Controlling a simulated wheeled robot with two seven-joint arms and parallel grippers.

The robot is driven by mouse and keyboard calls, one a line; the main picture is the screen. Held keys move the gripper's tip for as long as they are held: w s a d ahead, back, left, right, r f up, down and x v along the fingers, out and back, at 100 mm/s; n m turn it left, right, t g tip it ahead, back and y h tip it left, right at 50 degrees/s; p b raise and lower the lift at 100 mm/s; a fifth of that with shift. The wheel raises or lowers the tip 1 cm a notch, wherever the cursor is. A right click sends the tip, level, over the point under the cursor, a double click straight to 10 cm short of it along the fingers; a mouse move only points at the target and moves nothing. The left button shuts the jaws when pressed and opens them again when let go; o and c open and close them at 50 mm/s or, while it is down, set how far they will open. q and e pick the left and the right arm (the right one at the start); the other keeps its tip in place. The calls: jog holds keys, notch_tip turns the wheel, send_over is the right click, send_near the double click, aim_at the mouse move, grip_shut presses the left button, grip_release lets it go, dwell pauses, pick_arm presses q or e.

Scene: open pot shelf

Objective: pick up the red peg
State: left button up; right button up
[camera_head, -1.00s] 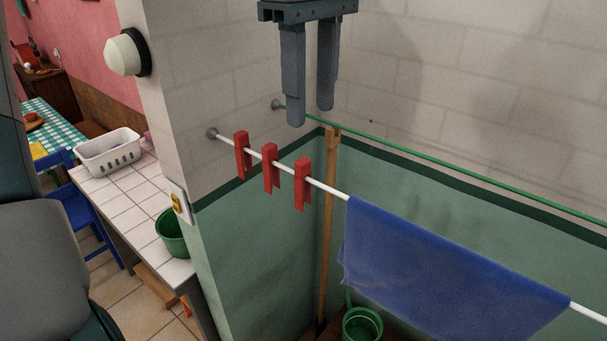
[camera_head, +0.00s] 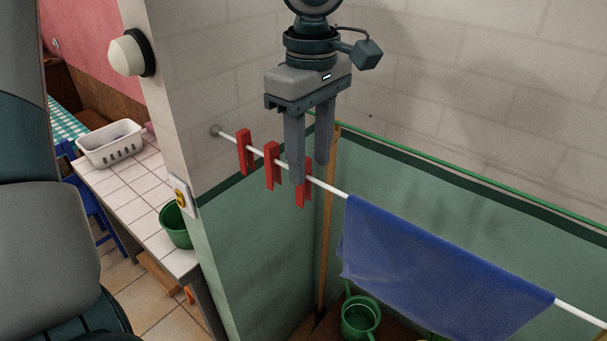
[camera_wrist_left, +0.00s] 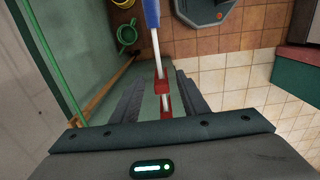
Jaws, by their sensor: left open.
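Three red pegs hang on a white rod (camera_head: 330,187): a left one (camera_head: 244,152), a middle one (camera_head: 271,168) and a right one (camera_head: 303,198) nearest the blue cloth. My left gripper (camera_head: 309,173) is open, fingers pointing down, over the right peg. One finger hides the upper part of that peg in the head view. In the left wrist view, the rod and two red pegs (camera_wrist_left: 162,86) show between the open fingers (camera_wrist_left: 160,77). I cannot tell whether the fingers touch a peg. My right gripper is not in view.
A blue cloth (camera_head: 430,265) hangs on the rod to the right. A green line (camera_head: 450,169) runs along the wall behind. A wooden pole (camera_head: 327,240) stands in the corner, with a green watering can (camera_head: 360,315) below. A tiled counter (camera_head: 125,190) is at left.

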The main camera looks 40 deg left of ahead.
pick_arm(q)
jog(key=shift+a+f+p, duration=0.25)
jog(key=shift+f+p, duration=0.45)
jog(key=shift+p, duration=0.05)
jog(key=f+p, duration=0.1)
jog(key=f, duration=0.2)
jog(key=shift+a, duration=0.2)
jog(key=shift+f, duration=0.35)
grip_shut()
